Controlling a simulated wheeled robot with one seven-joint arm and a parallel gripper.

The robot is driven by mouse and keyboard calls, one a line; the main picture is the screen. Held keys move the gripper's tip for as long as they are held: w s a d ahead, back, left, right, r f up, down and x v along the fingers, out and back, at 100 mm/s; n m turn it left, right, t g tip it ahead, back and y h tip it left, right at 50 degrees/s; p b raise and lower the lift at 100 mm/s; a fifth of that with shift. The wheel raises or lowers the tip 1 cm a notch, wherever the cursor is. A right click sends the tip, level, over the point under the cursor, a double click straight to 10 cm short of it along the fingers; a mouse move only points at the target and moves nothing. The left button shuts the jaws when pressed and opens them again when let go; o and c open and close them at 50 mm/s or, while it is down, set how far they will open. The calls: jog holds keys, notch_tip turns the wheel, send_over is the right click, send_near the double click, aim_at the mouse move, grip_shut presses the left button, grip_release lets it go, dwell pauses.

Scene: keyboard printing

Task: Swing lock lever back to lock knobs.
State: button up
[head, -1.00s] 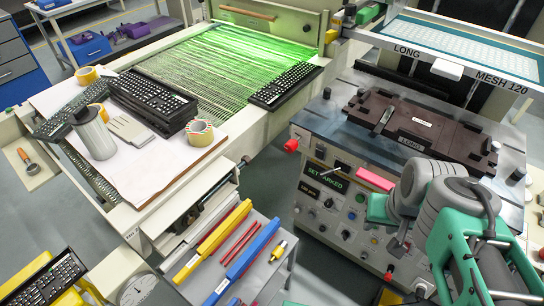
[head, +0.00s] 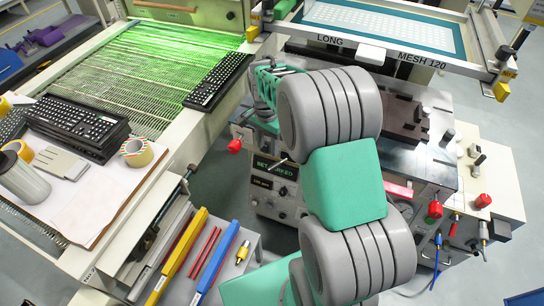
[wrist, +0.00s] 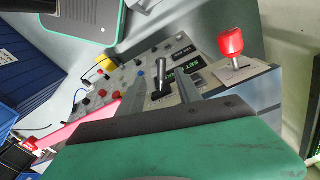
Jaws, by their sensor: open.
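The lock lever (wrist: 161,75) is a short grey metal handle in a dark slot on the press's front panel, beside the display reading SET. It also shows in the head view (head: 280,163), below my wrist. My gripper (wrist: 157,92) is open, one finger on each side of the lever in the wrist view. I cannot tell whether either finger touches it. A red knob (wrist: 231,45) stands on a pale plate to the right in the wrist view. In the head view, red knobs (head: 435,209) sit at the machine's right. My arm hides part of the panel.
The framed screen marked LONG MESH 120 (head: 385,50) spans above the machine. The dark fixture (head: 405,118) is partly behind my arm. The dryer belt (head: 120,70) with a keyboard (head: 217,80) lies left. A cart with coloured bars (head: 205,255) stands at front left.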

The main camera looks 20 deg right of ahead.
aim_at(273, 165)
jog(key=f+m, duration=0.1)
jog(key=w+d+f+m, duration=0.1)
jog(key=f, duration=0.1)
jog(key=d+f, duration=0.1)
jog(key=f, duration=0.1)
jog(key=shift+w+f+m+g+p, duration=0.1)
jog(key=shift+w+m+g+p, duration=0.15)
jog(key=shift+m+g+p, duration=0.15)
jog(key=f, duration=0.3)
jog(key=f+p, duration=0.1)
jog(key=f, duration=0.3)
jog(key=shift+s+d, duration=0.15)
jog(key=shift+s, duration=0.05)
jog(key=shift+c, duration=0.3)
grip_shut()
